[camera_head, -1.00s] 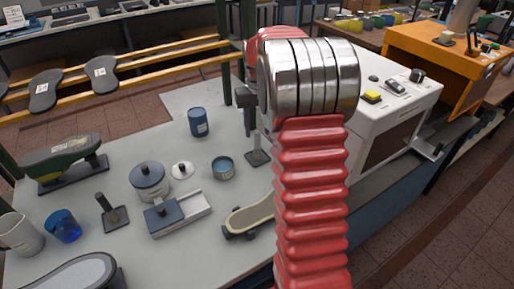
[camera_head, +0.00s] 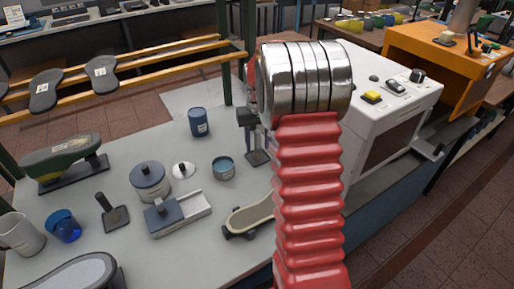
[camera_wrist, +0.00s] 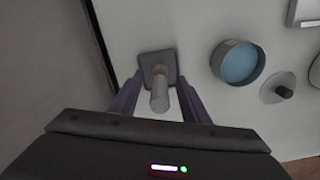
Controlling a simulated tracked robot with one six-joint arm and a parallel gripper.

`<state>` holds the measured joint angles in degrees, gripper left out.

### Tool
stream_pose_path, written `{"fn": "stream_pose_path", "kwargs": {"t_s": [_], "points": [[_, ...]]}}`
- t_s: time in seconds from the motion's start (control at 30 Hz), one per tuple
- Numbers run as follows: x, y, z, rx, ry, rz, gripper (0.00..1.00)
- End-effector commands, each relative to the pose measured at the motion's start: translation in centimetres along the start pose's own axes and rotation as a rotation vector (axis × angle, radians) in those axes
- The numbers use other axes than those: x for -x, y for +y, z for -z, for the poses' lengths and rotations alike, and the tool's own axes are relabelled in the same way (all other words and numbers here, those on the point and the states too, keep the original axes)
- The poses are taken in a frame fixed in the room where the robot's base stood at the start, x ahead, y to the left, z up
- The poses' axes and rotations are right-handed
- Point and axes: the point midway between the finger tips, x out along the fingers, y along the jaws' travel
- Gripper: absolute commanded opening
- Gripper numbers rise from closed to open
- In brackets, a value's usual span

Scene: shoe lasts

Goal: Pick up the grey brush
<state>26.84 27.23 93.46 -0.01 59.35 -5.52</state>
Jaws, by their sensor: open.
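The grey brush stands upright on the bench, with a flat square base and an upright handle. In the head view its base (camera_head: 258,158) shows just left of my red arm sleeve. In the wrist view the brush (camera_wrist: 159,88) is at the centre, its handle pointing towards the camera. My gripper (camera_wrist: 160,92) is open, with one finger on each side of the handle. I see no clear contact between fingers and handle. In the head view my gripper (camera_head: 247,117) is partly hidden behind my arm, above the brush base.
A blue-filled round tin (camera_head: 223,168) stands just left of the brush, and a blue can (camera_head: 198,122) behind it. A dark-handled brush-like tool (camera_head: 115,216) stands further left. A white machine (camera_head: 385,110) is at the right.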

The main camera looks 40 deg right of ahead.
Motion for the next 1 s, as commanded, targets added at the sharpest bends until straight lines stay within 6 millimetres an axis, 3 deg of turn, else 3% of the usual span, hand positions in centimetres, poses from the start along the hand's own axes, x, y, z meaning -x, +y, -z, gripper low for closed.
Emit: {"fn": "stream_pose_path", "kwargs": {"t_s": [0.57, 1.0], "points": [[-0.17, 0.04, 0.02, 0.000, 0.001, 0.000, 0.42], [-0.17, 0.04, 0.01, -0.001, 0.001, 0.000, 0.11]]}}
